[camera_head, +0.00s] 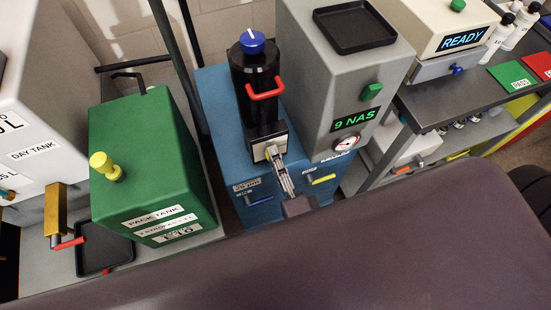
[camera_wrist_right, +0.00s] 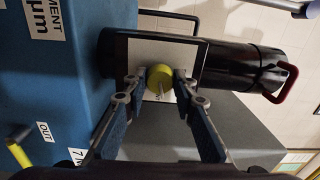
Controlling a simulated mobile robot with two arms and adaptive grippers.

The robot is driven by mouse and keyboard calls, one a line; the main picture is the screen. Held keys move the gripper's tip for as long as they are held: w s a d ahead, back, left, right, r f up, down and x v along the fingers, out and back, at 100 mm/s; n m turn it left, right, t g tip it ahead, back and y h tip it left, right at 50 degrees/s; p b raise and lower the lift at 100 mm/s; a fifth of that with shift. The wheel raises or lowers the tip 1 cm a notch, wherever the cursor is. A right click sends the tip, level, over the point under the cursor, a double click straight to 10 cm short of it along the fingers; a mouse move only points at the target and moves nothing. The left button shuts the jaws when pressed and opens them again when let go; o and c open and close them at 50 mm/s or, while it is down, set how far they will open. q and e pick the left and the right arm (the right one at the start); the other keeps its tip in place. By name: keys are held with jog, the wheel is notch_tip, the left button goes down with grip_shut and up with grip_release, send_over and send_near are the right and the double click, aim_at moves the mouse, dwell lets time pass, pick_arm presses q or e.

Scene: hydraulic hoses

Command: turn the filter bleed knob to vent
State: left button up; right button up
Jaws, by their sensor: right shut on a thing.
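The yellow round bleed knob (camera_wrist_right: 159,76) is on a white plate at the front of the black filter housing. A pale line shows on its lower side in the right wrist view. My right gripper (camera_wrist_right: 160,86) has a fingertip on each side of the knob and is shut on it. In the head view the right gripper (camera_head: 277,158) reaches the white plate (camera_head: 262,150) below the black filter cylinder (camera_head: 254,75), and the fingers hide the knob there. The lettering on the plate is mostly hidden. My left gripper is not in view.
A blue knob (camera_head: 252,41) tops the filter, and a red handle (camera_head: 266,93) sticks out from it. A green pack tank (camera_head: 150,165) stands left, a grey 9 NAS unit (camera_head: 310,80) right. Yellow (camera_head: 322,179) and blue (camera_head: 259,199) levers flank the gripper.

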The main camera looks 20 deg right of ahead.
jog(key=shift+f+m+b, duration=0.1)
jog(key=shift+m+b, duration=0.2)
jog(key=shift+m, duration=1.2)
jog(key=o, duration=1.2)
jog(key=shift+c, duration=0.2)
jog(key=s, duration=1.2)
jog(key=shift+d, duration=0.2)
